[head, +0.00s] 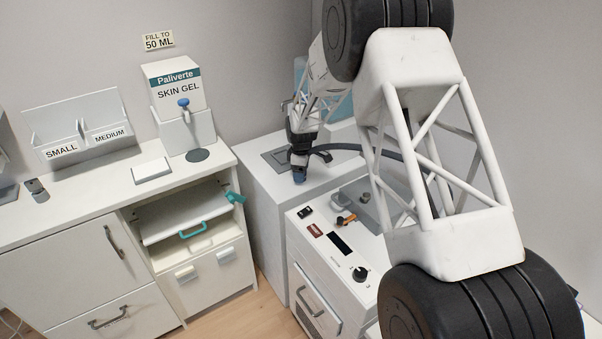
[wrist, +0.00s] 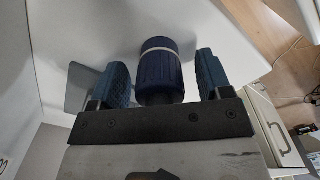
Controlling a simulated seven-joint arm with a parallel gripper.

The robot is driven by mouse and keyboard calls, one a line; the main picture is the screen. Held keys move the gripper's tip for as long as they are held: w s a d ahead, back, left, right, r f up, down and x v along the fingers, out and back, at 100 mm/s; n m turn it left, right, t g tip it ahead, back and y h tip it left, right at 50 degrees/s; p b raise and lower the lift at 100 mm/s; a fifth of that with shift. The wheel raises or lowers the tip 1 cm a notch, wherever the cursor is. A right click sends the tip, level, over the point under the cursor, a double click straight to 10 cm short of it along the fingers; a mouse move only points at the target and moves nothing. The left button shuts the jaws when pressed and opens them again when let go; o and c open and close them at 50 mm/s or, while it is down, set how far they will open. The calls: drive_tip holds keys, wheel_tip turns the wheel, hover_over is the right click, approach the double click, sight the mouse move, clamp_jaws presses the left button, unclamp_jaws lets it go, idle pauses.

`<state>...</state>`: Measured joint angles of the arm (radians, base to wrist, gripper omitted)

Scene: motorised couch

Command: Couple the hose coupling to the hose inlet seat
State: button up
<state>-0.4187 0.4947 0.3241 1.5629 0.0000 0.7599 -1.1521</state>
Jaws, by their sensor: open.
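The hose coupling (wrist: 160,72) is a dark blue ribbed cylinder with a pale ring, in the wrist view. It stands between the two blue fingers of my gripper (wrist: 162,75). The fingers are open, with a narrow gap visible on each side of the coupling. In the head view my gripper (head: 299,168) points down over the white cabinet top, and its fingers and the coupling are hard to tell apart. A dark hose (head: 345,147) curves right from there and passes behind my arm. I cannot make out the hose inlet seat for certain.
A white cabinet (head: 262,195) with a grey plate (head: 275,158) on top stands under my gripper. In front is a lower unit with a control panel (head: 338,243), a black knob (head: 359,273) and an orange lever (head: 346,220). A counter with a gel dispenser (head: 183,105) is left.

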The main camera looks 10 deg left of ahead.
drive_tip(key=c, duration=1)
drive_tip(key=shift+r, duration=0.2)
drive_tip(key=shift+r, duration=0.55)
drive_tip(key=shift+s+d+r, duration=0.1)
drive_tip(key=shift+s+r, duration=0.1)
drive_tip(key=shift+r, duration=0.35)
drive_tip(key=shift+s+d+r, duration=0.1)
drive_tip(key=shift+s+r, duration=0.1)
drive_tip(key=shift+r, duration=0.35)
drive_tip(key=s+d, duration=0.2)
drive_tip(key=s, duration=0.2)
drive_tip(key=s+d+r, duration=0.1)
drive_tip(key=s+d, duration=0.1)
drive_tip(key=s, duration=0.3)
drive_tip(key=s+d, duration=0.2)
drive_tip(key=s, duration=0.3)
drive_tip(key=shift+r, duration=0.2)
drive_tip(key=shift+a, duration=0.1)
